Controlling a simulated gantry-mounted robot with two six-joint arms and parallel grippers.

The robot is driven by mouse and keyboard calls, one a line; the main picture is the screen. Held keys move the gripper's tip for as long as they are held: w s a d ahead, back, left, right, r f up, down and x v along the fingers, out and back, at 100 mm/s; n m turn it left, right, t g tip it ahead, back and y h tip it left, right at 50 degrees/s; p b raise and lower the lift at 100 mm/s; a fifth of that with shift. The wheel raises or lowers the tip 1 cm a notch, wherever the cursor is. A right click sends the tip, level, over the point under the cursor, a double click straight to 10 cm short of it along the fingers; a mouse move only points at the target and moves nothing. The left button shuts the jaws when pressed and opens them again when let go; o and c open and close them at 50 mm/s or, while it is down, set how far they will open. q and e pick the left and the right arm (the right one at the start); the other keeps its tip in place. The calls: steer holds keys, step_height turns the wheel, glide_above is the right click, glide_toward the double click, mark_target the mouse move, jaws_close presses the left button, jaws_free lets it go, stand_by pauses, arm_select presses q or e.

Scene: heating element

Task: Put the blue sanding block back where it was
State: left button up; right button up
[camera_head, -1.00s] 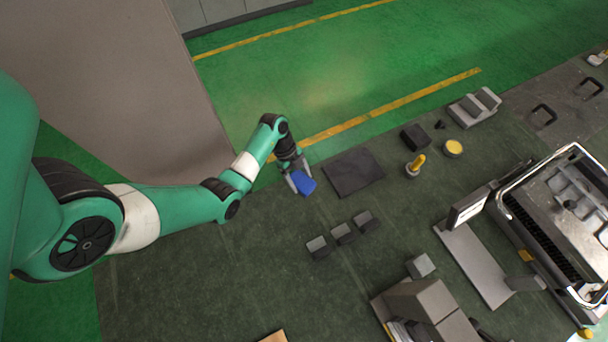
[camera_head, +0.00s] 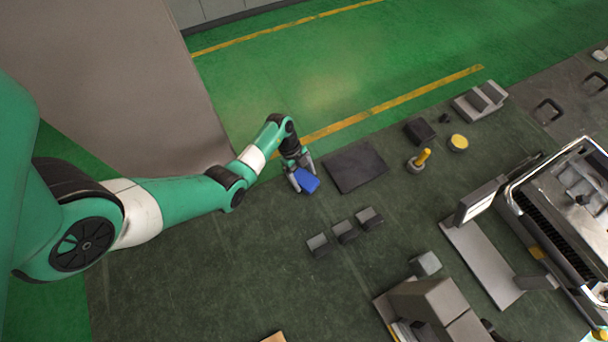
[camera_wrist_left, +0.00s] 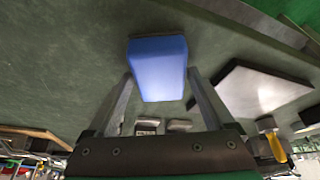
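The blue sanding block (camera_head: 308,181) is at the far edge of the dark green worktop, just left of a dark square pad (camera_head: 355,167). My left gripper (camera_head: 302,175) reaches it from the far side, with one finger on either side of the block. In the left wrist view the block (camera_wrist_left: 158,68) sits between the two fingertips of the gripper (camera_wrist_left: 160,72), which appear to touch its sides. Whether the block touches the worktop is hard to tell. The pad (camera_wrist_left: 262,90) shows to the right there. My right gripper is not in view.
Several small grey blocks (camera_head: 344,232) stand in a row nearer than the pad. A black block (camera_head: 420,131), a yellow-handled tool (camera_head: 421,160) and a yellow round piece (camera_head: 458,143) lie right of it. A large metal machine (camera_head: 560,215) fills the right. The worktop's left part is clear.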

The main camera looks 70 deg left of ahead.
arm_select(q)
steer(key=shift+o, duration=0.6)
steer(key=shift+r, duration=0.2)
steer(key=p+v, duration=0.4)
steer(key=v, duration=0.8)
steer(key=shift+p, duration=0.4)
